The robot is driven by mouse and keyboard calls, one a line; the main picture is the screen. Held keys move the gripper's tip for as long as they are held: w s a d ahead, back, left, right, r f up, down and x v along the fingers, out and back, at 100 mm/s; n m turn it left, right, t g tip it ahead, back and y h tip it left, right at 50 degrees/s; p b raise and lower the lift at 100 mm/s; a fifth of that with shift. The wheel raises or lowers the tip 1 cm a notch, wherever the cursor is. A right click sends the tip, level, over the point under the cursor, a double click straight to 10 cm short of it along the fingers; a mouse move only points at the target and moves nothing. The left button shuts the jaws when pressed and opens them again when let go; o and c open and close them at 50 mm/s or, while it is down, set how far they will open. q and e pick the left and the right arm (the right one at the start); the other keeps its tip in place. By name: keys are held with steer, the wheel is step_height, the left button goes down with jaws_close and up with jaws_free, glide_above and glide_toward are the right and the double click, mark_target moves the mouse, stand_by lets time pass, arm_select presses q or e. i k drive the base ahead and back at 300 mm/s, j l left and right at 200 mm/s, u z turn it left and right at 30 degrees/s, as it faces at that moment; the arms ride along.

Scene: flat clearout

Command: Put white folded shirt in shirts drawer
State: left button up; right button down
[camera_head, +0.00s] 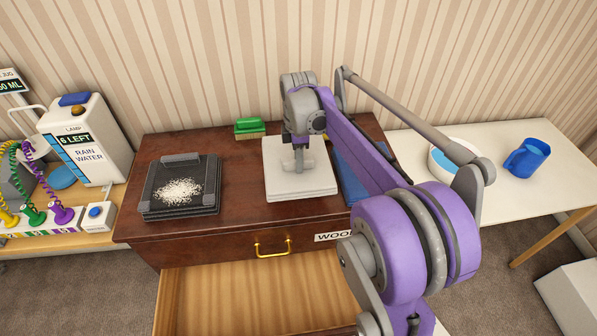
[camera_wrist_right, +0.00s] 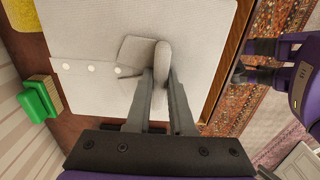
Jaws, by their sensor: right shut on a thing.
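The white folded shirt (camera_head: 299,178) lies flat on top of the dark wooden dresser (camera_head: 226,144), or very close above it. Its collar and button strip show in the right wrist view (camera_wrist_right: 90,68). My right gripper (camera_head: 300,160) points down over the shirt, and its grey fingers (camera_wrist_right: 160,85) are shut on the collar part. An open, empty-looking drawer (camera_head: 260,290) sticks out below the dresser's upper drawer; its label is not visible. My left gripper is not visible in the head view; a purple arm part of mine shows at the right of the wrist view.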

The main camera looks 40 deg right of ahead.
mark_target(295, 292)
steer(key=k, duration=1)
